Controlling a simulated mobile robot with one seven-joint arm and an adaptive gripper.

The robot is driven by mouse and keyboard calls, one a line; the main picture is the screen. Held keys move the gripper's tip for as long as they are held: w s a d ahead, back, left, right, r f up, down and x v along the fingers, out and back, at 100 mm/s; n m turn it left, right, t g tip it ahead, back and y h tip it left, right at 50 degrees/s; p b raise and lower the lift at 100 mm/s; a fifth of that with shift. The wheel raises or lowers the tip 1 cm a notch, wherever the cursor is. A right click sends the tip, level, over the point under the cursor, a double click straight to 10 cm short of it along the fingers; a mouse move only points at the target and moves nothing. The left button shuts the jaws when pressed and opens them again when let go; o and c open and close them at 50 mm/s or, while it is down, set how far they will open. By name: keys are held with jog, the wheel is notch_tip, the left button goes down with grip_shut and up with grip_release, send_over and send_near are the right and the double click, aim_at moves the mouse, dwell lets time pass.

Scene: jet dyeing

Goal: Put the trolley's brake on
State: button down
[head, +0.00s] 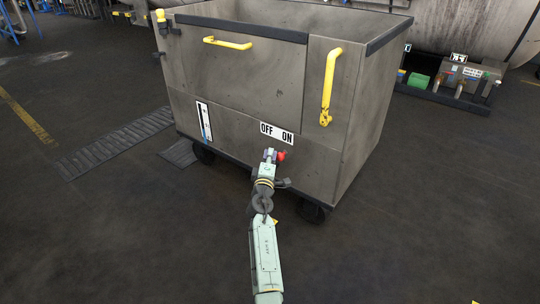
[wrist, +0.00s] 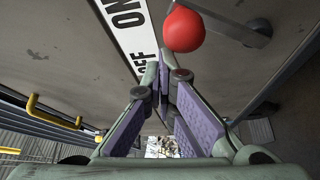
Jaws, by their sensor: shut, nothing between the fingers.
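The trolley (head: 235,85) is a large grey box on dark wheels. Its front carries a white OFF/ON label (head: 277,133), with OFF at the left and ON at the right. A red ball knob (head: 281,155) sits below the ON end. In the wrist view the red knob (wrist: 184,29) is on the end of a grey lever (wrist: 235,25) beside the label. My gripper (head: 270,153) is shut and empty, with its tips just left of the knob. In the wrist view my fingertips (wrist: 168,68) are close to the knob; I cannot tell whether they touch it.
Yellow handles (head: 228,43) and (head: 327,88) are on the trolley's front. A floor grating (head: 115,143) lies at the left. A machine with valves (head: 465,80) stands behind at the right. The floor in front is clear.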

jog(key=shift+d+f, duration=0.1)
jog(key=shift+d, duration=0.35)
notch_tip(320, 180, up, 10)
jog(key=shift+a, duration=0.45)
